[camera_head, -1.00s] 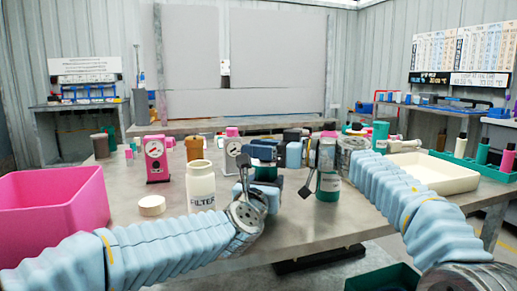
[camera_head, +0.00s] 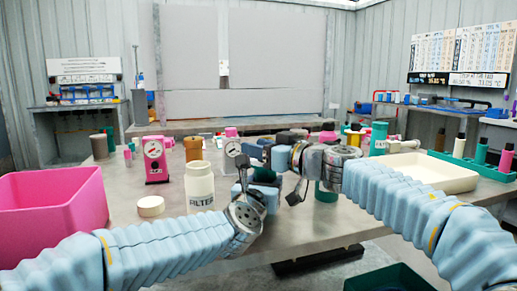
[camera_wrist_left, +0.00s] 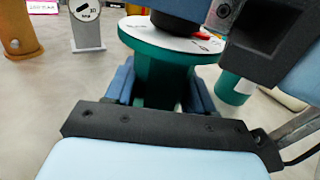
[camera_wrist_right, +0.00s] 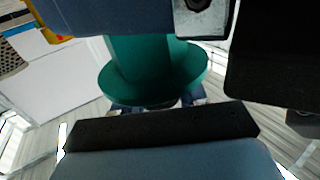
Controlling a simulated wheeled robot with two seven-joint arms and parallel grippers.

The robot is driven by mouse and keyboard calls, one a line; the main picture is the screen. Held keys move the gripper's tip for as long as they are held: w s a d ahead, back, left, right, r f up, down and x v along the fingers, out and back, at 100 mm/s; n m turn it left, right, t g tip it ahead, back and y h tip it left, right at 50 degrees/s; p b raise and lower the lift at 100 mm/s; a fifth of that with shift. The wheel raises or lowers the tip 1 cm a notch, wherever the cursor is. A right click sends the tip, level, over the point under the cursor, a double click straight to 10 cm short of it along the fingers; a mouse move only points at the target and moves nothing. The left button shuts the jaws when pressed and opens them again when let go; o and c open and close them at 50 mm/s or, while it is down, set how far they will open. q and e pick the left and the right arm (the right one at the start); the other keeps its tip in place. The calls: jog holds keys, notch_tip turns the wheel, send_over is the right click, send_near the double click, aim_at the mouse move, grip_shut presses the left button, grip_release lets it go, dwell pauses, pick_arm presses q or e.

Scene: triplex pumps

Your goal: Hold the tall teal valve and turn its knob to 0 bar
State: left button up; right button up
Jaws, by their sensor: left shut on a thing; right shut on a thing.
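The teal valve (camera_wrist_left: 160,80) stands in the left wrist view, a green cylinder with a wide white dial (camera_wrist_left: 170,30) on top. A red pointer mark (camera_wrist_left: 203,36) shows on the dial; its reading is too small to tell. My left gripper (camera_head: 263,186) is shut on the valve body, its blue fingers on both sides below the dial. My right gripper (camera_head: 284,158) is at the valve's top, shut on the dark knob (camera_wrist_left: 180,12), which is mostly hidden. In the right wrist view, the valve's flange (camera_wrist_right: 155,85) covers part of the right fingers.
A white FILTER bottle (camera_head: 200,187) stands just left of my left gripper. A pink gauge (camera_head: 155,160) and white gauge (camera_head: 231,155) stand behind. A teal bottle (camera_head: 326,193) is partly hidden below my right wrist. A pink bin (camera_head: 50,205) is left, a cream tray (camera_head: 430,172) right.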

jog(key=o, duration=1)
jog(key=v, duration=1.2)
